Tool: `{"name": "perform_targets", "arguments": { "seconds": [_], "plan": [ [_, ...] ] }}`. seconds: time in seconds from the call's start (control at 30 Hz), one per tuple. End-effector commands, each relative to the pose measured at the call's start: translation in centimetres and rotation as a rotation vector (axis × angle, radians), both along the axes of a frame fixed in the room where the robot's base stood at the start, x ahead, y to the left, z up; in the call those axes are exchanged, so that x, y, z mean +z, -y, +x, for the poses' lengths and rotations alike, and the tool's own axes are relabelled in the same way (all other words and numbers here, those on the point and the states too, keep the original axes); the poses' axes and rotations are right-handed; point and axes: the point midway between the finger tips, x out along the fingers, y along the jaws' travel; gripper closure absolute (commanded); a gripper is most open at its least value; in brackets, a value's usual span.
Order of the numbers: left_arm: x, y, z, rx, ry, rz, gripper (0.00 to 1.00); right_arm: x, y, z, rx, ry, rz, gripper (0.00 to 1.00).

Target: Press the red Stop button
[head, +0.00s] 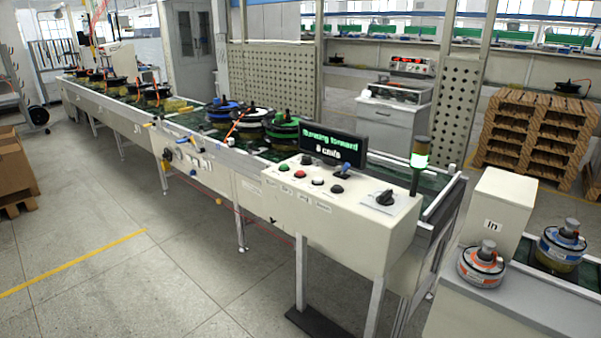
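The red button (299,174) is a small round cap on the sloped top of the white control box (345,226), at the near end of the conveyor. A green button (284,167) is just to its left, and several dark or pale buttons and a blue-topped lever (341,166) are close by. A black rotary knob (385,198) is at the box's right. The display (332,145) behind the buttons reads "Running forward" with a cm/s speed. The signal tower (419,158) is lit green. Neither of my grippers is in view.
The conveyor (117,111) runs to the far left, carrying several hub motors. A second station with an "In" box (497,205) and an orange-and-white motor (481,265) is at right. The floor (160,270) in front is open. Pallets (535,135) stand behind.

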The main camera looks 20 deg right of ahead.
Motion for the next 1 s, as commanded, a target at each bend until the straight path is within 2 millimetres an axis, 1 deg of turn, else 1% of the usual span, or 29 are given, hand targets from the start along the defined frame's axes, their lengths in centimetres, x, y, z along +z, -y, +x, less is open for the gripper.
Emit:
{"name": "perform_targets", "arguments": {
  "seconds": [0.03,0.2,1.0],
  "plan": [
    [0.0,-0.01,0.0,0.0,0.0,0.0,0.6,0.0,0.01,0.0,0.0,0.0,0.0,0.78],
    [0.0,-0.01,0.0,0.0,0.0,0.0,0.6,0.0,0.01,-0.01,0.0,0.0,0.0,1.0],
    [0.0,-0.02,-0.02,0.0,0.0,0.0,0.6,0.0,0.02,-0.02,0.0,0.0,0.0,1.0]
  ]
}}
